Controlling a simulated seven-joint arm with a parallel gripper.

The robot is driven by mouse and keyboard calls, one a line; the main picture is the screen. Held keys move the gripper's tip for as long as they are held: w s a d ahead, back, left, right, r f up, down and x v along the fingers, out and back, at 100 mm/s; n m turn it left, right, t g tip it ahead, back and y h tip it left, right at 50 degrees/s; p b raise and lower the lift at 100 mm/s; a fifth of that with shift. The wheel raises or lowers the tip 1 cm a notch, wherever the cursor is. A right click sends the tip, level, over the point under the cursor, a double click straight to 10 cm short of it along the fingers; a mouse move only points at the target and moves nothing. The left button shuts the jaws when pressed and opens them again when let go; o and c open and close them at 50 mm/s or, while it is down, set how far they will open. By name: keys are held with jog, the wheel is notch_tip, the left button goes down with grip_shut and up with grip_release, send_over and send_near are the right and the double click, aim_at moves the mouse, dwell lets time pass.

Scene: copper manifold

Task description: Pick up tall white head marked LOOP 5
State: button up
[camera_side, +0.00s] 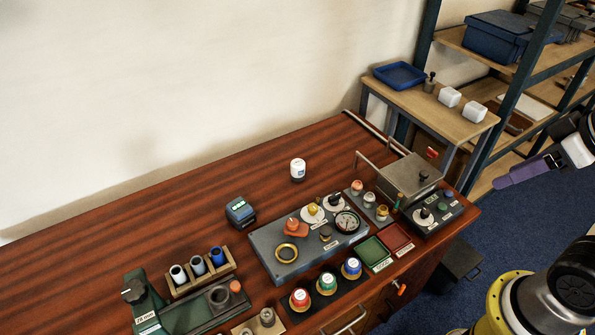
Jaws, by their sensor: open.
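A white cylindrical head (298,170) with a small dark marking stands upright and alone on the brown table, behind the grey manifold block. Its lettering is too small to read. My gripper (497,182), with purple fingers, is at the right edge, above the floor and well to the right of the table. It is open and empty, far from the white head. The grey manifold block (287,269) carries a brass ring, an orange part, white discs with knobs, and a gauge.
A small dark blue box (240,212) stands left of the white head. A wooden rack (203,282) holds several tubes. Red, green and blue capped heads stand on a dark strip (301,317) in front. A metal box (410,177) is at right. The table's back left is clear.

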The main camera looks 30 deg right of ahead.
dwell(0.4)
jog(key=o, duration=0.7)
jog(key=shift+c, duration=0.2)
